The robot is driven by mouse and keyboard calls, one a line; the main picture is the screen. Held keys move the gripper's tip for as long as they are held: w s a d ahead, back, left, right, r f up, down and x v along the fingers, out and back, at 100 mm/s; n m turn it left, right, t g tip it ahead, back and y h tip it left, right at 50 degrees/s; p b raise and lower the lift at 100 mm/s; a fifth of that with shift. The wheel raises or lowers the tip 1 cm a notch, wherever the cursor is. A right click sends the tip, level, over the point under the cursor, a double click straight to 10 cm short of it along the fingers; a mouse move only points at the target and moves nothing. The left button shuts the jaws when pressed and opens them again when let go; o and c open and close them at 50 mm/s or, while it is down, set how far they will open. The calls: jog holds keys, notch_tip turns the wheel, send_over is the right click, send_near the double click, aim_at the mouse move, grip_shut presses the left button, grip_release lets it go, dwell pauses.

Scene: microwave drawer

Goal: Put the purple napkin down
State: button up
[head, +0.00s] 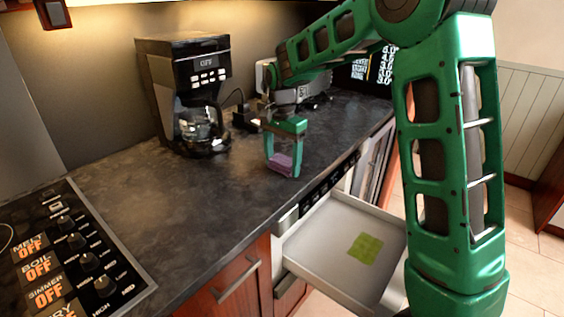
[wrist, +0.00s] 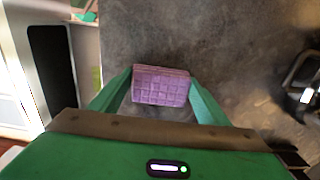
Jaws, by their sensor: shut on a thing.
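The purple napkin (head: 281,161) is held between the fingertips of my gripper (head: 283,168), just over the dark countertop in the head view. In the wrist view the napkin (wrist: 161,86) shows as a small quilted block with a green finger of my gripper (wrist: 160,92) against each side. My gripper is shut on it. I cannot tell whether the napkin touches the countertop (head: 225,205).
A coffee maker (head: 190,95) stands to the left at the back. An open drawer (head: 325,245) with a green napkin (head: 365,248) in it juts out below the counter. A stove (head: 70,255) is at the left. The counter left of my gripper is clear.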

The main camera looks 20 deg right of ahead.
aim_at(282, 161)
jog(key=o, duration=1.2)
notch_tip(282, 161, up, 12)
jog(key=shift+r, duration=0.1)
